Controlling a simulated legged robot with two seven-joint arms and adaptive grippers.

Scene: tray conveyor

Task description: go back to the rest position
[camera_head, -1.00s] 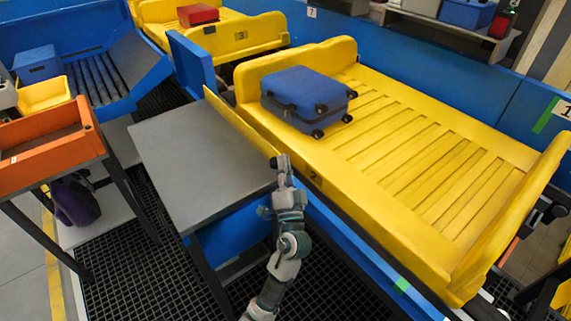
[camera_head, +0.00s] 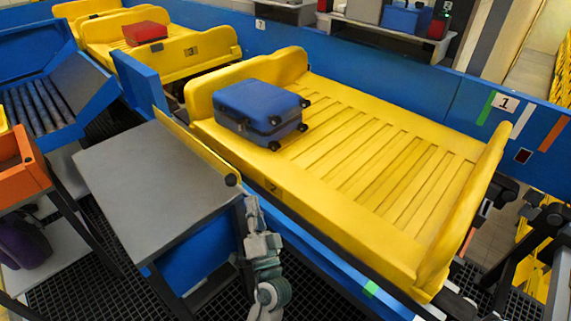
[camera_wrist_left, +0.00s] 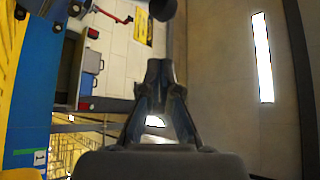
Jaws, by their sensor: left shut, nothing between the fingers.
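My left gripper (camera_head: 248,207) is shut and empty in the head view, beside the right corner of the grey table (camera_head: 155,180). Its closed fingertips (camera_wrist_left: 160,72) also show in the left wrist view, with nothing between them. A blue suitcase (camera_head: 258,105) with black wheels and corners lies on the yellow conveyor tray (camera_head: 400,185), near its far left end. The gripper is well apart from it. My right gripper is not in view.
A red case (camera_head: 145,33) lies on another yellow tray (camera_head: 195,50) at the back. An orange bin (camera_head: 20,170) and a roller chute (camera_head: 35,105) are at the left. A blue wall (camera_head: 370,75) runs behind the trays.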

